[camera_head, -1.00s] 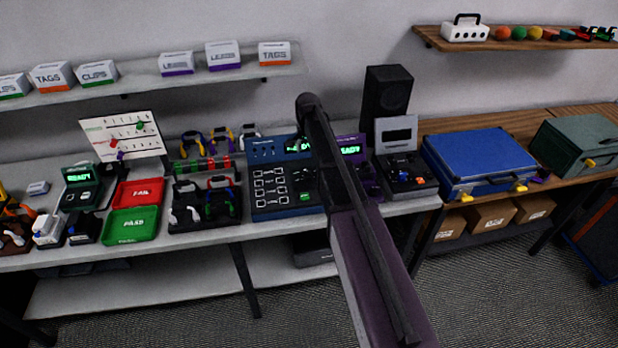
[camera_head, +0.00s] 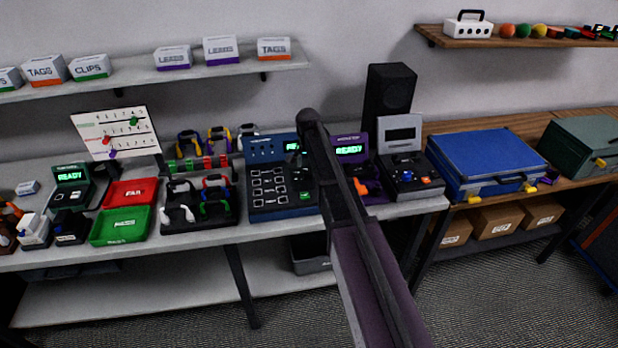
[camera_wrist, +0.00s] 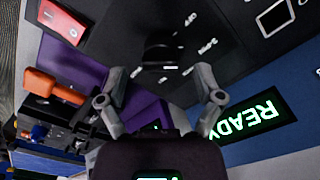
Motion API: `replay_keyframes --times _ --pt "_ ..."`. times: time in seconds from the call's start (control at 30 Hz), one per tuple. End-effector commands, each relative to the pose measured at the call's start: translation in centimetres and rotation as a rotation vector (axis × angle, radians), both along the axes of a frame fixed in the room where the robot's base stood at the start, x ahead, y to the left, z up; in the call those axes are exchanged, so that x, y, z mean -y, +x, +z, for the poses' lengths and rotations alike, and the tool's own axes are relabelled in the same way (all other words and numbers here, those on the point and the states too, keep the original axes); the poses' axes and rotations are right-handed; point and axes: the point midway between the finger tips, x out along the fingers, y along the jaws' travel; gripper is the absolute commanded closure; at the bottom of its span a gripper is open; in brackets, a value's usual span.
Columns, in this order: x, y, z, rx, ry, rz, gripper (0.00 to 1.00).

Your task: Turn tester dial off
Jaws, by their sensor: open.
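The blue tester (camera_head: 284,206) stands on the grey bench, its right part hidden behind my arm in the head view. In the wrist view its dark panel fills the top, with a black dial (camera_wrist: 160,48) near printed marks that read "OFF" and "3-PIN". Its green "READY" screen (camera_wrist: 256,114) is lit. My gripper (camera_wrist: 160,80) is open, its two fingers spread to either side below the dial in the picture. I see nothing between them. Whether a finger touches the dial, and where its pointer sits, I cannot tell.
A purple unit (camera_head: 350,149) with a lit screen and an orange part stands close to the right of the tester. A grey device (camera_head: 400,135) is beyond it. A cable tray (camera_head: 198,222) and a green bin (camera_head: 121,227) are to the left.

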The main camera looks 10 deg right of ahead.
Motion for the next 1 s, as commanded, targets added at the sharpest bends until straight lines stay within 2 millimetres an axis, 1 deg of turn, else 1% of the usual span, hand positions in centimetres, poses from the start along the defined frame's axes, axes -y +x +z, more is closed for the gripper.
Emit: replay_keyframes --times 0.03,0.3,0.8,0.83,0.87,0.9,0.97,1.0 --pt "0.0 0.0 -0.8 0.0 0.0 0.0 0.15" --pt "0.0 0.0 -2.2 0.0 0.0 0.0 0.15" --pt "0.1 0.0 -2.5 0.0 0.0 -0.001 0.15" --pt "0.0 0.0 -2.5 0.0 0.0 -0.001 0.21" --pt "0.1 0.0 -2.5 0.0 0.0 -0.001 0.3" --pt "0.1 0.0 -2.5 0.0 0.0 -0.001 0.42" --pt "0.1 0.0 -2.5 0.0 0.0 -0.001 0.6" --pt "0.1 0.0 -2.5 0.0 0.0 -0.001 0.72"
